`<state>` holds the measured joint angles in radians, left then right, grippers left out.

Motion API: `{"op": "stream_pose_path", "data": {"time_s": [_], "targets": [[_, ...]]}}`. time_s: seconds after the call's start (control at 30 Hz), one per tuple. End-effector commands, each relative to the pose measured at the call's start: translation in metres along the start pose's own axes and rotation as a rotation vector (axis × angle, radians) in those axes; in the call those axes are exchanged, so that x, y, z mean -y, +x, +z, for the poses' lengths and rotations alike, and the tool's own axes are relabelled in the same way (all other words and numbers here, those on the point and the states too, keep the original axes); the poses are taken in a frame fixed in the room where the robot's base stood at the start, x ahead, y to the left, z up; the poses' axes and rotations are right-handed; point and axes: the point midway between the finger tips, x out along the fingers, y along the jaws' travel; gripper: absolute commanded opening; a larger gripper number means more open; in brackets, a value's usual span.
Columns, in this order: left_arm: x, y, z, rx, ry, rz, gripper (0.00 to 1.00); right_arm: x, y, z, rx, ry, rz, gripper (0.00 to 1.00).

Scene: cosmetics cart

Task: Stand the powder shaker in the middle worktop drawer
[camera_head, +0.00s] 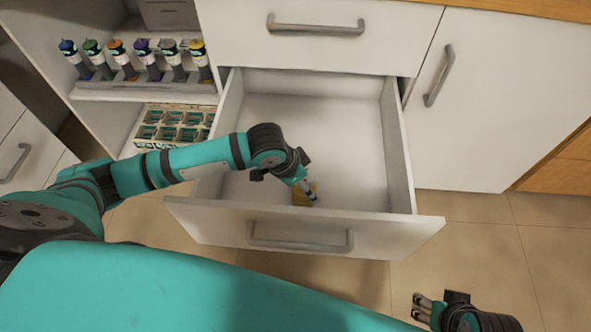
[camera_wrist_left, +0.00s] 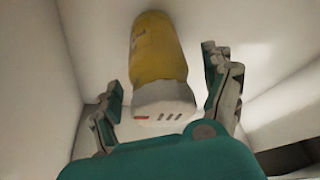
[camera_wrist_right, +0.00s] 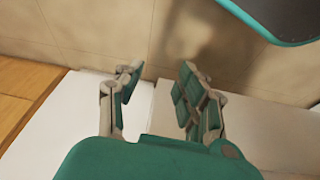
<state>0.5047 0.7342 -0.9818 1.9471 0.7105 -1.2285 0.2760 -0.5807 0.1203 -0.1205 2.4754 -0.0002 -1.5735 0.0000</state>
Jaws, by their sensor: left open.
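The powder shaker (camera_wrist_left: 158,65) has a yellow body and a white cap. In the left wrist view its cap lies between the spread fingers of my left gripper (camera_wrist_left: 165,95), with a gap on both sides. In the head view the shaker (camera_head: 300,197) is a small yellow patch, mostly hidden by my left gripper (camera_head: 305,187), inside the pulled-out drawer (camera_head: 400,224). It appears to stand on the drawer floor near the front panel, cap toward my gripper. My right gripper (camera_head: 424,308) is open and empty to the right of the drawer; it shows in the right wrist view (camera_wrist_right: 158,80).
The drawer is otherwise empty. A closed drawer (camera_head: 235,45) is above it, and a closed cabinet door (camera_head: 500,100) is to its right. A shelf at left holds a rack (camera_head: 150,88) of several bottles and a divided crate (camera_head: 170,132). My left arm crosses the drawer's left wall.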

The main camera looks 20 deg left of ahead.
Motion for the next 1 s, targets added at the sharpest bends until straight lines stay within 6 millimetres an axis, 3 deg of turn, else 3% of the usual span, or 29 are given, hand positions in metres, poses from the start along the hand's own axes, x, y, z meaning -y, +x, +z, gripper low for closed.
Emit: {"op": "stream_pose_path", "data": {"time_s": [0.07, 0.2, 0.5, 0.7, 1.0], "targets": [[0.000, -0.021, -0.002, -0.003, 0.001, -0.001, 0.83, 0.000, -0.006, -0.003, -0.002, 0.000, 0.000, 0.38], [0.000, -0.046, -0.002, -0.002, 0.000, -0.001, 0.83, 0.001, 0.033, -0.002, 0.021, -0.001, -0.004, 0.38], [0.000, -0.092, -0.001, -0.001, -0.001, -0.001, 0.83, 0.004, 0.086, 0.010, 0.050, -0.005, -0.009, 0.38], [0.000, -0.105, -0.001, -0.001, -0.001, 0.000, 0.83, 0.005, 0.102, 0.016, 0.056, -0.007, -0.010, 0.38], [0.000, -0.106, -0.001, -0.001, -0.001, 0.000, 0.83, 0.005, 0.104, 0.017, 0.057, -0.007, -0.010, 0.38]]}}
